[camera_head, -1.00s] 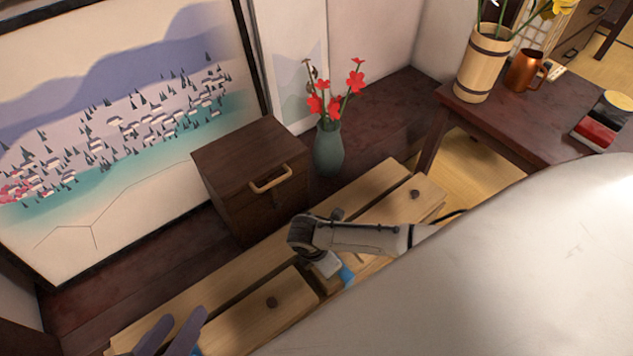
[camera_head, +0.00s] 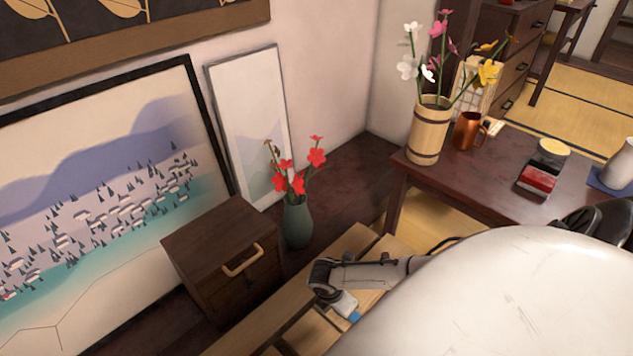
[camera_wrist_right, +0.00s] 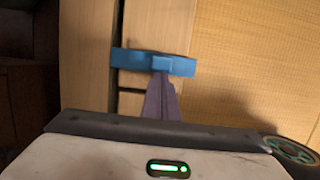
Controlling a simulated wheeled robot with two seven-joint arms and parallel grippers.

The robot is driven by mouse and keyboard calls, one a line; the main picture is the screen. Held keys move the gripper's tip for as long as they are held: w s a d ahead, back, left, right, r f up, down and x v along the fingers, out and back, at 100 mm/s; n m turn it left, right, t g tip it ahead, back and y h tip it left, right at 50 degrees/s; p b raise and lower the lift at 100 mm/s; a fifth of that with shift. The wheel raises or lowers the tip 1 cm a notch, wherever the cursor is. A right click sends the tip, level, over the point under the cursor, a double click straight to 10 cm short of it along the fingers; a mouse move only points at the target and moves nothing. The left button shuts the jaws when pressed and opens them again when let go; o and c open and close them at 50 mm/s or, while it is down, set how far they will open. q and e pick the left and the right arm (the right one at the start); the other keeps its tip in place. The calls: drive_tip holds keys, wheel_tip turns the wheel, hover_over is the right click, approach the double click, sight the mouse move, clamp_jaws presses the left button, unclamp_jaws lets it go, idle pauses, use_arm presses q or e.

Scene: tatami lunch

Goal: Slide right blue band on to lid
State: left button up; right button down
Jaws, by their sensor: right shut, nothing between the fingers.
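The right blue band (camera_wrist_right: 125,58) lies across pale wooden slats in the right wrist view, spanning a dark gap. A small blue patch of it (camera_head: 354,317) shows beside my right wrist in the head view. My right gripper (camera_wrist_right: 162,78) is shut and empty, its purple fingers against or just over the band's near edge; touching is hard to confirm. In the head view its fingertips are hidden. The wooden box (camera_head: 262,318) with its lid panels is partly covered by my arm and body, so I cannot tell the lid's exact edge. My left gripper is out of view.
A dark drawer cabinet (camera_head: 212,258) and a green vase (camera_head: 298,225) with red flowers stand behind the box. A dark table (camera_head: 470,170) holding a wooden vase (camera_head: 430,130) and copper mug (camera_head: 468,131) is at the right.

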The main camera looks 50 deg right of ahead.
drive_tip(key=shift+d, duration=0.55)
drive_tip(key=shift+a+r, duration=0.1)
drive_tip(key=shift+a, duration=0.1)
drive_tip(key=a+p, duration=0.1)
drive_tip(key=a, duration=0.1)
drive_tip(key=a+r+p, duration=0.1)
drive_tip(key=a, duration=0.1)
drive_tip(key=shift+a+r+p, duration=0.15)
drive_tip(key=shift+a+p, duration=0.05)
drive_tip(key=shift+p, duration=0.15)
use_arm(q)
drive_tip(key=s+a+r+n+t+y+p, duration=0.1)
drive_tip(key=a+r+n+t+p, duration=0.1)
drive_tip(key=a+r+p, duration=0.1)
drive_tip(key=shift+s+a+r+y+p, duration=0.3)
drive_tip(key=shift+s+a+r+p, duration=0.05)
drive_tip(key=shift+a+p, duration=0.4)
use_arm(e)
drive_tip(key=v, duration=0.8)
drive_tip(key=shift+a+r, duration=0.2)
